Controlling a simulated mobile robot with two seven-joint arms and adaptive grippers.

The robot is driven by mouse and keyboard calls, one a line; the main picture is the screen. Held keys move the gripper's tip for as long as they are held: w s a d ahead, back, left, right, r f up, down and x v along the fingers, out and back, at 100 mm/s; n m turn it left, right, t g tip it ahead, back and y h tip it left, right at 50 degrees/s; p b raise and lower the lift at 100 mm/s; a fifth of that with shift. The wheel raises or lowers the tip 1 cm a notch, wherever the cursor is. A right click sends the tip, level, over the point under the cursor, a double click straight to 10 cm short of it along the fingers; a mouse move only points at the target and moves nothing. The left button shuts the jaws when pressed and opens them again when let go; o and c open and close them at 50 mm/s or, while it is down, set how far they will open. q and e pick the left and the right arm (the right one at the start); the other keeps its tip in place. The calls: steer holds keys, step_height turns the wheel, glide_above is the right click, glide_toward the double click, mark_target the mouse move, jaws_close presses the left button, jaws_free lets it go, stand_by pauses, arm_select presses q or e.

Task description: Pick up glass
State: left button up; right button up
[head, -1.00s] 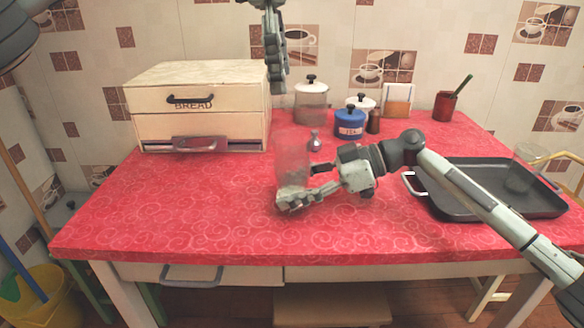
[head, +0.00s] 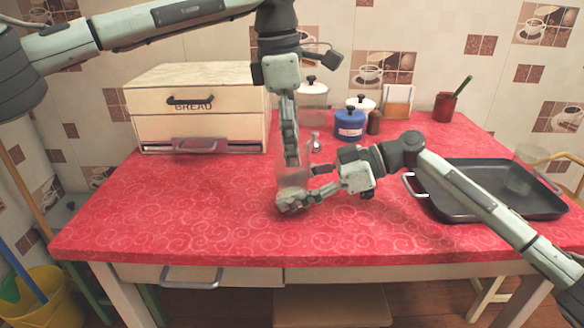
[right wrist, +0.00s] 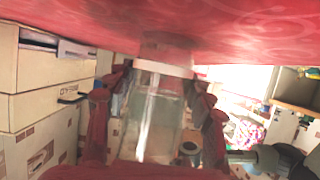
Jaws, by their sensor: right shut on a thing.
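A clear glass (head: 291,184) stands or hovers just over the red counter, near its middle; I cannot tell if it touches the cloth. My right gripper (head: 304,187) comes in from the right and is shut on the glass, low on its side. In the right wrist view the glass (right wrist: 150,118) is between the two dark fingers. My left gripper (head: 292,160) points down from above, and its fingertips overlap the glass in the head view. It is seen edge-on, so its opening does not show, nor whether it touches the glass.
The red counter (head: 180,225) is clear in front. A bread box (head: 200,130) stands at the back left. Canisters, including a blue one (head: 349,125), and a red cup (head: 444,107) stand at the back. A black tray (head: 465,205) at right holds another glass (head: 521,178).

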arm_select(q)
steer(key=c, duration=1.8)
step_height(320, 180, up, 10)
steer(key=shift+r, duration=0.1)
steer(key=shift+c, duration=0.2)
arm_select(e)
steer(key=o, duration=1.4)
